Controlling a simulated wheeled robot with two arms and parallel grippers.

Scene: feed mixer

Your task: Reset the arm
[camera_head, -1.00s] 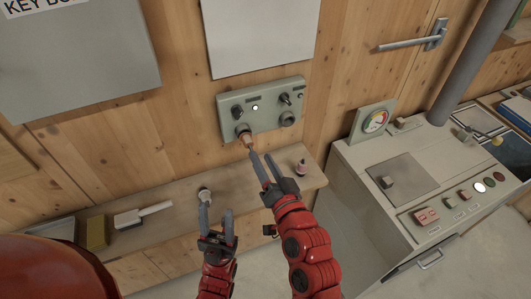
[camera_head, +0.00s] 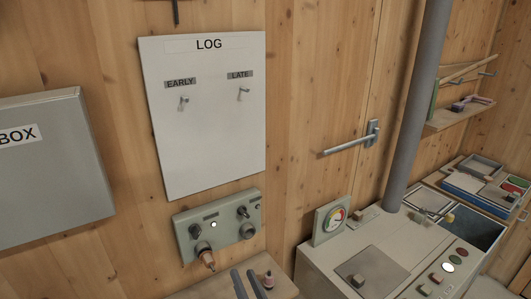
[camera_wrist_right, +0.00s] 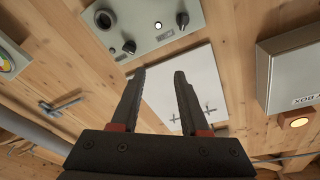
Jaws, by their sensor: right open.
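My right gripper (camera_head: 246,273) shows only by its two grey fingers at the bottom edge of the head view. In the right wrist view its fingers (camera_wrist_right: 160,76) stand apart with nothing between them. The grey-green control panel (camera_head: 220,223) is on the wall above and left of the fingers. The panel also shows at the top of the right wrist view (camera_wrist_right: 145,30). My left gripper is out of view.
A LOG board (camera_head: 208,130) and a grey box (camera_head: 50,170) are on the wall. A console (camera_head: 330,262) with a dial stands at right, beside a grey pipe (camera_head: 418,110).

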